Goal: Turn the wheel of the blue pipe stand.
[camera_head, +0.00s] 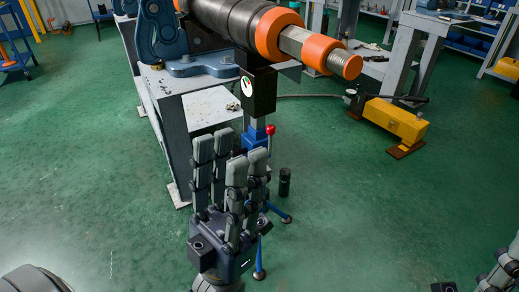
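The blue pipe stand (256,137) stands on the green floor below the end of a dark pipe with orange collars (280,33). A lever with a red knob (270,130) sits at its blue collar, and blue feet spread below. No wheel can be made out clearly; my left gripper covers the stand's middle. My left gripper (230,158) points up with its fingers spread apart and nothing seen between them. It overlaps the stand in the head view; I cannot tell if they touch. My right gripper (505,268) is only partly in view at the bottom right corner.
A grey workbench (172,125) with a blue vise (160,40) stands behind left. A small black cylinder (285,182) stands beside the stand. A yellow pump (396,121) lies back right. Floor right of centre is clear.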

